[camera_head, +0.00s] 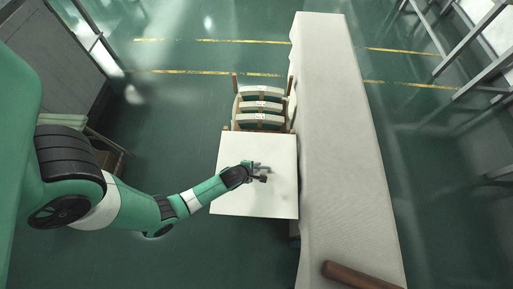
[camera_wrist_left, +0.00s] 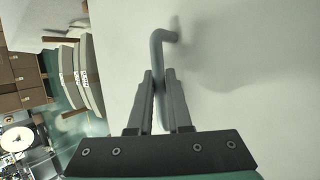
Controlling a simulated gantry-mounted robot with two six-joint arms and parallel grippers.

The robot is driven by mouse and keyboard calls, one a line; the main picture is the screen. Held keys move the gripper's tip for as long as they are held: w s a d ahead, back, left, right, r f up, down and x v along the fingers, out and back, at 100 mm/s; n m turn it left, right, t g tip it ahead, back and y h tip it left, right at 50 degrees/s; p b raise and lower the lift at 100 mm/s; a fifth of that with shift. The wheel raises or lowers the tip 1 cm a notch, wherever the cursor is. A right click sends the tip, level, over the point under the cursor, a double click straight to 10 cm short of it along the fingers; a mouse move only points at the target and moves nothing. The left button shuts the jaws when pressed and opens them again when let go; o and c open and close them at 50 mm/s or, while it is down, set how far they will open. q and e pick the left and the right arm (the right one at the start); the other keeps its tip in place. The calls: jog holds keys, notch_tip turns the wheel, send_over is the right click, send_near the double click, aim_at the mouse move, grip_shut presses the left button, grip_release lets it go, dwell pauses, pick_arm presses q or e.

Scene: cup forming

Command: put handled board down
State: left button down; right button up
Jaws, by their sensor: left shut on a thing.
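The handled board is a pale, flat square (camera_head: 240,150) with a grey bent handle on its upper face. In the left wrist view the board (camera_wrist_left: 240,50) fills the right side, and the grey handle (camera_wrist_left: 157,42) rises between my fingers. My left gripper (camera_head: 264,173) is over the middle of the board, shut on the handle; its fingertips also show in the left wrist view (camera_wrist_left: 158,80). The board looks level. What lies directly under it is hidden, so I cannot tell if it rests on something. My right gripper is not in view.
A long cloth-covered table (camera_head: 345,140) runs close along the board's right side, with a brown roller (camera_head: 358,277) at its near end. A wooden rack with curved pale slats (camera_head: 260,105) stands just beyond the board. Green floor (camera_head: 190,110) is open to the left.

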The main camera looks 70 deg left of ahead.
pick_arm(q)
jog(key=c, duration=0.8)
grip_release()
jog(key=shift+f, duration=0.1)
jog(key=shift+c, duration=0.2)
jog(key=shift+r+p, duration=0.35)
jog(key=p+v, duration=0.5)
jog(key=v, duration=0.6)
jog(key=shift+s+d+r, duration=0.15)
jog(key=shift+s+r, duration=0.1)
